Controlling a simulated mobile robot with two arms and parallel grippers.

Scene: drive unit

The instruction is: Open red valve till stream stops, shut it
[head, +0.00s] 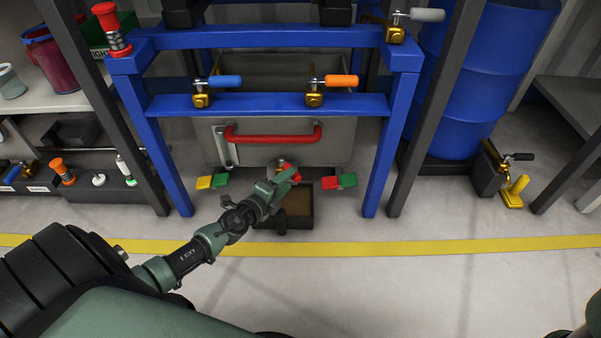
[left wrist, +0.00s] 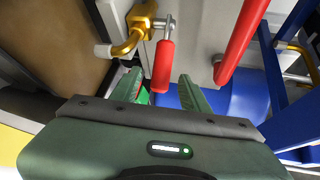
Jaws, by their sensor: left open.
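The red valve handle (head: 296,178) is low under the drive unit, at the tip of my left gripper (head: 282,183). In the left wrist view the red handle (left wrist: 163,68) hangs from a brass valve (left wrist: 140,22), with its lower end between the spread fingertips of my left gripper (left wrist: 160,88). The gripper is open; I cannot tell whether a finger touches the handle. A brass spout (left wrist: 125,46) points left. I cannot make out a stream. A dark tray (head: 306,224) with a brown inside sits below, partly hidden by my left arm. My right gripper is out of view.
A blue frame (head: 270,104) stands around the grey unit, with blue and orange valve handles on its bar. A fixed red bar handle (head: 272,136) is just above the red valve. Yellow-green (head: 212,181) and red-green (head: 339,181) pieces flank it. The floor in front is clear.

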